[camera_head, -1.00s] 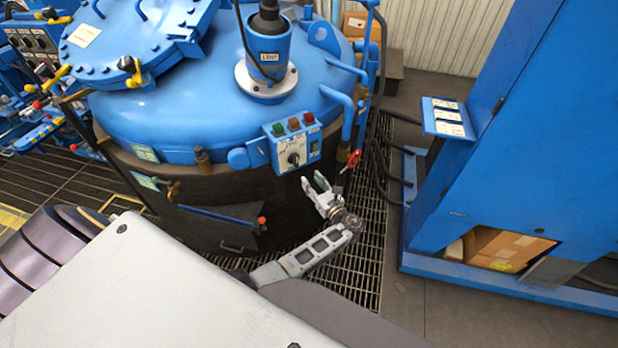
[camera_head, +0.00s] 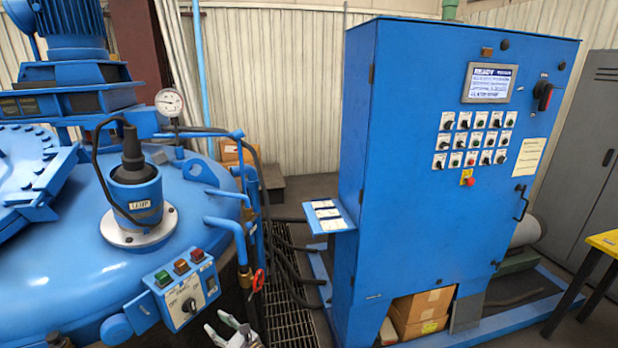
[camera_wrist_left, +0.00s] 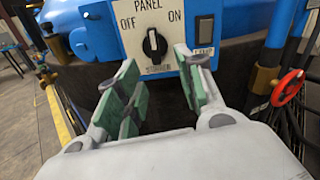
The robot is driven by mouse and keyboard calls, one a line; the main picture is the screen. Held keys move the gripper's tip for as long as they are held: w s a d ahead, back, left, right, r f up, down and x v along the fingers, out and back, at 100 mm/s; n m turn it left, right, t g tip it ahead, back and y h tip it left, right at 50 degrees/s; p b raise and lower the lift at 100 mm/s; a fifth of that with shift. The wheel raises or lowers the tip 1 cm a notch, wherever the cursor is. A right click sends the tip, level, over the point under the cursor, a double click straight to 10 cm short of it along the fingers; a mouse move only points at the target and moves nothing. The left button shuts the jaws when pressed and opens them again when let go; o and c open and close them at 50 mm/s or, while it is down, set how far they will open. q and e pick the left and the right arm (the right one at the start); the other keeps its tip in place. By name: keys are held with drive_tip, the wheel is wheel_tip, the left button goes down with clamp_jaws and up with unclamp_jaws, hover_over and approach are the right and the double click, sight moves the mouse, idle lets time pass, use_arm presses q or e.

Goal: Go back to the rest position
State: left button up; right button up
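My left gripper (camera_head: 236,334) shows at the bottom edge of the head view, just below and right of the small blue switch box (camera_head: 182,290) on the furnace. In the left wrist view, the gripper (camera_wrist_left: 160,75) is open, with nothing between its green-padded fingers. The box's black knob (camera_wrist_left: 154,43) stands beyond the fingertips, its pointer about upright between OFF and ON. The fingers look apart from the knob. My left arm is cut off below the head view. My right gripper is in neither view.
The blue furnace lid (camera_head: 60,250) fills the left. A red valve handle (camera_wrist_left: 288,88) and hoses are close right of the gripper. A tall blue control cabinet (camera_head: 400,180) stands at the right with a small label shelf (camera_head: 328,217). Floor grating (camera_head: 285,310) lies between.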

use_arm(q)
drive_tip(key=w+d+f+n+h, duration=0.1)
drive_tip(key=d+f+n+h, duration=0.3)
drive_tip(key=f, duration=0.4)
drive_tip(key=w+d+f+n+h, duration=0.2)
drive_tip(key=d+f+n+h, duration=0.1)
drive_tip(key=d+f+h, duration=0.4)
drive_tip(key=s+d+f+n+g+h, duration=0.2)
drive_tip(key=s+f+n+h, duration=0.4)
drive_tip(key=f, duration=0.9)
drive_tip(key=s+a+f+n+g, duration=0.15)
drive_tip(key=s+f, duration=0.25)
drive_tip(key=s, duration=0.4)
drive_tip(key=s+a+f+n+g+y, duration=0.1)
drive_tip(key=s+a+f+n, duration=0.2)
drive_tip(key=s, duration=0.5)
drive_tip(key=s+a+f+n+g, duration=0.1)
drive_tip(key=s+f+n, duration=0.1)
drive_tip(key=s+f, duration=0.5)
drive_tip(key=s+a+f+g, duration=0.1)
drive_tip(key=s+a+f, duration=0.1)
drive_tip(key=s, duration=1.1)
drive_tip(key=s+a+f+g, duration=0.2)
drive_tip(key=s, duration=1.1)
drive_tip(key=shift+s+a+n+y, duration=0.25)
drive_tip(key=shift+a+n+y, duration=0.05)
drive_tip(key=shift+n+y, duration=0.1)
